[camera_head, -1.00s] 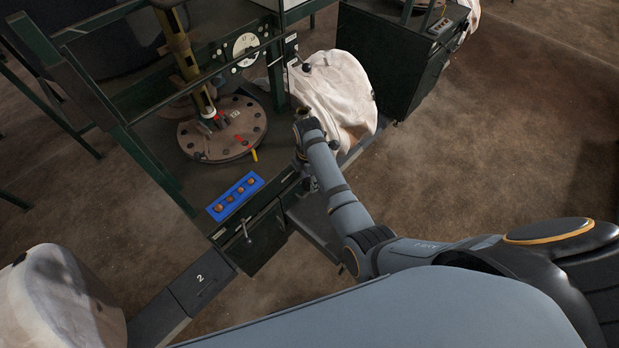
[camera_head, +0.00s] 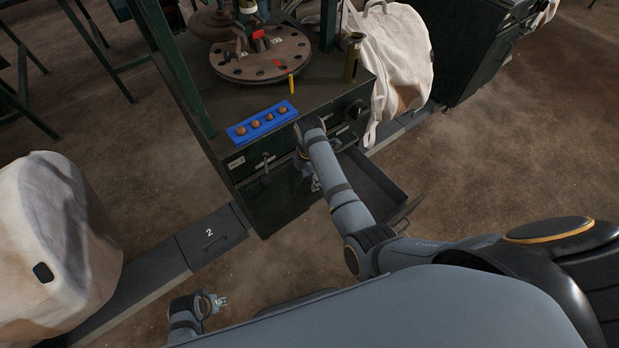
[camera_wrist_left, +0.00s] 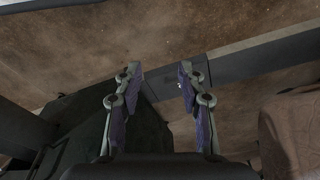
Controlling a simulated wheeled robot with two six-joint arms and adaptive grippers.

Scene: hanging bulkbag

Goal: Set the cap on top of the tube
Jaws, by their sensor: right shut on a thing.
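An upright olive-brass cylinder (camera_head: 353,57), which looks like the tube, stands on the right corner of the dark green bench (camera_head: 330,85). I cannot make out the cap in any view. My right gripper (camera_head: 314,184) is low in front of the bench, beside the open drawer and below the tube. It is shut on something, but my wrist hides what.
A blue tray (camera_head: 262,122) with several brown round pieces lies at the bench's front edge. A round bolted plate (camera_head: 262,66) is behind it. An open drawer (camera_head: 372,188) juts out at the right. White bulk bags (camera_head: 400,55) (camera_head: 60,230) flank the bench.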

